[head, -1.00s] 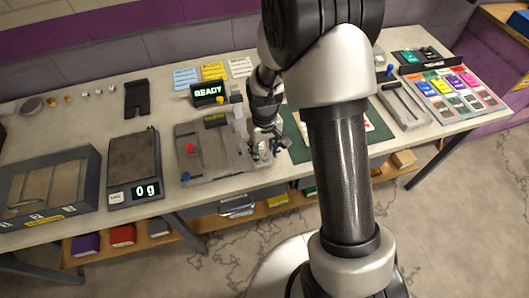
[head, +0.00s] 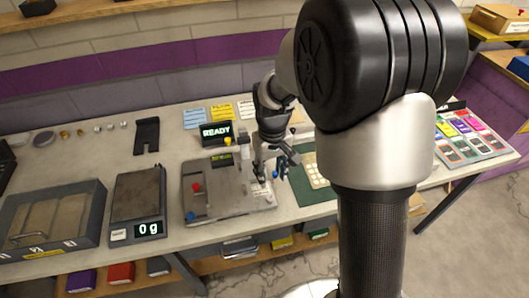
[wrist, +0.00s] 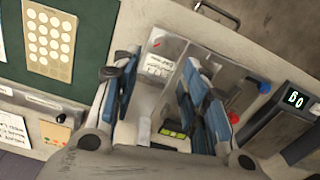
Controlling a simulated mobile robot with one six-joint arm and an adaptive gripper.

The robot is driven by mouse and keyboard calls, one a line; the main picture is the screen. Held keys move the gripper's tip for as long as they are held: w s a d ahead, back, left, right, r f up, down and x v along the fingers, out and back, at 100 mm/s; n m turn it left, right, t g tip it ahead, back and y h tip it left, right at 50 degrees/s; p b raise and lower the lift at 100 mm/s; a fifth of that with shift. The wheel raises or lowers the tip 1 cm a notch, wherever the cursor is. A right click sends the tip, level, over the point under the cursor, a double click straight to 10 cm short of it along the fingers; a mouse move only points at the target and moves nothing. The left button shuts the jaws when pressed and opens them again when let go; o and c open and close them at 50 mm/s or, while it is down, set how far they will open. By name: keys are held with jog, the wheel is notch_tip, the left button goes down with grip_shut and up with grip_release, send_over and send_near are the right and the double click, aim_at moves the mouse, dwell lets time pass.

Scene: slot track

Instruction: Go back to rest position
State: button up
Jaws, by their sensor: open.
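My gripper (head: 275,168) hangs over the right end of the grey slot-track device (head: 212,205) in the head view. In the wrist view my gripper (wrist: 163,88) has its two blue-padded fingers spread wide, with nothing between them. The device's grey body (wrist: 180,75) shows below and between the fingers. The device carries a red knob (head: 196,187), a blue knob (head: 190,216) and a small yellow-green display (head: 222,157). My arm's large elbow and forearm cover the right-centre of the head view.
A READY screen (head: 216,133) stands behind the device. A scale (head: 138,197) reading 0 g and a lidded grey tray (head: 85,205) sit to the left. A green mat (head: 312,187) with a pale dotted card lies right. A colour-card rack (head: 470,140) stands far right.

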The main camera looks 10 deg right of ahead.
jog(key=s+r+t, duration=0.2)
jog(key=s+r, duration=0.8)
jog(key=r, duration=0.3)
jog(key=s+r+m+t, duration=0.1)
jog(key=s+r, duration=0.3)
jog(key=s, duration=0.7)
jog(key=shift+s+m+t, duration=0.3)
jog(key=shift+m+t, duration=0.1)
jog(key=shift+t, duration=0.4)
jog(key=shift+r, duration=0.1)
jog(key=shift+c, duration=0.5)
dwell(0.9)
